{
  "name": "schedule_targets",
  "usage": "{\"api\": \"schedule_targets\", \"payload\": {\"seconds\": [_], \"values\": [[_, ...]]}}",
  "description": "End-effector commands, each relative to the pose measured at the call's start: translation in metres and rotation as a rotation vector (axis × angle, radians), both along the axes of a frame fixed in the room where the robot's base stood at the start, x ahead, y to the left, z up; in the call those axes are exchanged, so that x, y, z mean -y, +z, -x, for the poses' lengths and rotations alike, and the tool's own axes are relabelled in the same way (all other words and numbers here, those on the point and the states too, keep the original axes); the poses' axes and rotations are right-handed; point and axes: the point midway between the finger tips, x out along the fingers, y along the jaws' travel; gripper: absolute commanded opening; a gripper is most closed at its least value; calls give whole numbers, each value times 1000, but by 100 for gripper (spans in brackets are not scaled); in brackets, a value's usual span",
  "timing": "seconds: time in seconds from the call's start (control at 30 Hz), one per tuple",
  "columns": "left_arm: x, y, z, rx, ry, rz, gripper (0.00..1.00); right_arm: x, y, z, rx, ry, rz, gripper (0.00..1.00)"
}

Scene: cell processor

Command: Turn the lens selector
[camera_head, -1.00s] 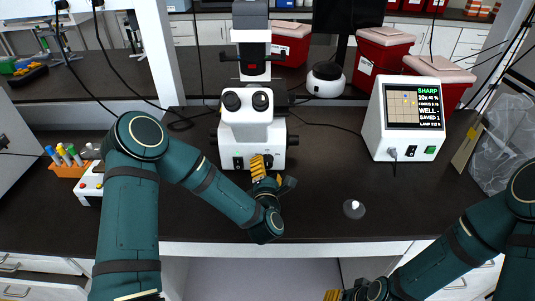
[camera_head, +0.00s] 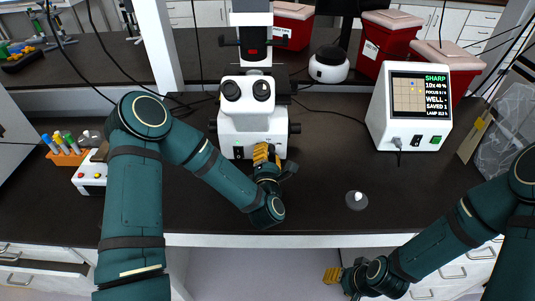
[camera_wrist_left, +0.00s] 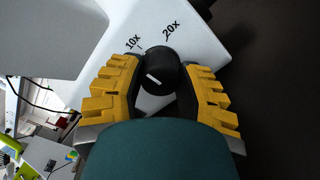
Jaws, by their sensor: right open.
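The lens selector (camera_wrist_left: 160,74) is a black knob with a white mark, on the white microscope face beside the labels 10x and 20x. In the left wrist view the mark points up and left, toward the 10x side. My left gripper (camera_head: 263,152) is at the front of the microscope (camera_head: 256,122). Its yellow fingers (camera_wrist_left: 163,80) stand on both sides of the knob, and I cannot tell whether they touch it. In the head view the gripper hides the knob. My right gripper (camera_head: 333,275) is open and empty, low in front of the bench.
A monitor (camera_head: 410,108) reading SHARP and 10x stands right of the microscope. A small round dark thing with a light top (camera_head: 356,201) is on the bench. A tube rack (camera_head: 68,156) is at the left.

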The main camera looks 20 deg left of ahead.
Motion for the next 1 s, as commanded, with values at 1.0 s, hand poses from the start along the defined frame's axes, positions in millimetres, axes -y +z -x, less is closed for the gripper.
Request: {"api": "schedule_targets", "payload": {"seconds": [1.0], "values": [[-1,1,-1,-169,6,-617,0,-2,-56,9,-20,20,-5,47]]}}
